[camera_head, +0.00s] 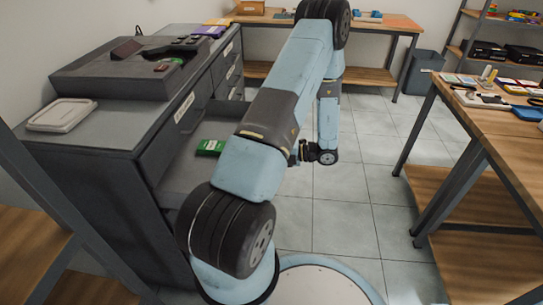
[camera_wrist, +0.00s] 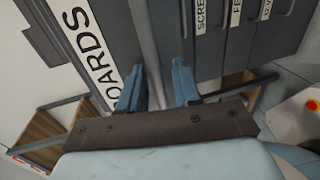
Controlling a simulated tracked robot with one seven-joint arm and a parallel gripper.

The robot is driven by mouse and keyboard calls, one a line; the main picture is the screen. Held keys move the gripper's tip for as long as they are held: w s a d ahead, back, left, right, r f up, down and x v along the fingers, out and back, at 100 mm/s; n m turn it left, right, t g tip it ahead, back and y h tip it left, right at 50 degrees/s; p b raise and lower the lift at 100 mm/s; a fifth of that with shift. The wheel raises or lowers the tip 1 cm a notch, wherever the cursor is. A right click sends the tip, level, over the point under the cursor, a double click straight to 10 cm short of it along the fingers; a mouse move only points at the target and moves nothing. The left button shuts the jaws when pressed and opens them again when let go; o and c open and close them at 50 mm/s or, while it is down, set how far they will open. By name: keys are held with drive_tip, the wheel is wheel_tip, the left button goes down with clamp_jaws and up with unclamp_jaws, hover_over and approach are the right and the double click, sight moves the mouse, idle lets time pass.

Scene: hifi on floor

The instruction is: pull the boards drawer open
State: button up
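In the wrist view the drawer's front carries the white BOARDS label (camera_wrist: 88,38). A long grey bar handle (camera_wrist: 146,35) runs between the two blue fingers of my gripper (camera_wrist: 158,88). In the head view my gripper is mostly hidden behind the arm.
The cabinet top holds a dark tray-like case (camera_head: 125,75) and a pale lidded box (camera_head: 62,115). Other labelled drawers (camera_head: 228,75) look shut. A wooden workbench (camera_head: 500,115) stands to the right, another table (camera_head: 385,22) at the back. Tiled floor (camera_head: 345,205) is clear between them.

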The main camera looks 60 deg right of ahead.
drive_tip(key=v, duration=1.3)
drive_tip(key=shift+s+d, duration=0.25)
drive_tip(key=shift+s, duration=0.05)
drive_tip(key=w+a+r+n+g+y, duration=0.1)
drive_tip(key=w+a+r+n+g, duration=0.5)
drive_tip(key=w+a+r+n, duration=0.5)
drive_tip(key=w+a+r+n+g+y, duration=0.2)
drive_tip(key=w+a+r+n+g, duration=0.3)
drive_tip(key=w+a+r+n, duration=0.55)
drive_tip(key=a+r+n+h, duration=0.3)
drive_tip(key=a+r+n, duration=0.3)
drive_tip(key=a+n, duration=0.3)
drive_tip(key=s+a+r+n+t+h, duration=0.1)
drive_tip(key=a+r+n+h, duration=0.2)
drive_tip(key=a+r+n, duration=0.3)
drive_tip(key=s+a+r+n+t+h, duration=0.1)
drive_tip(key=a+r+n, duration=0.5)
drive_tip(key=a+n, duration=0.6)
drive_tip(key=shift+s+a+r+n+h, duration=0.15)
drive_tip(key=shift+a+r+n+h, duration=0.3)
drive_tip(key=shift+h, duration=0.45)
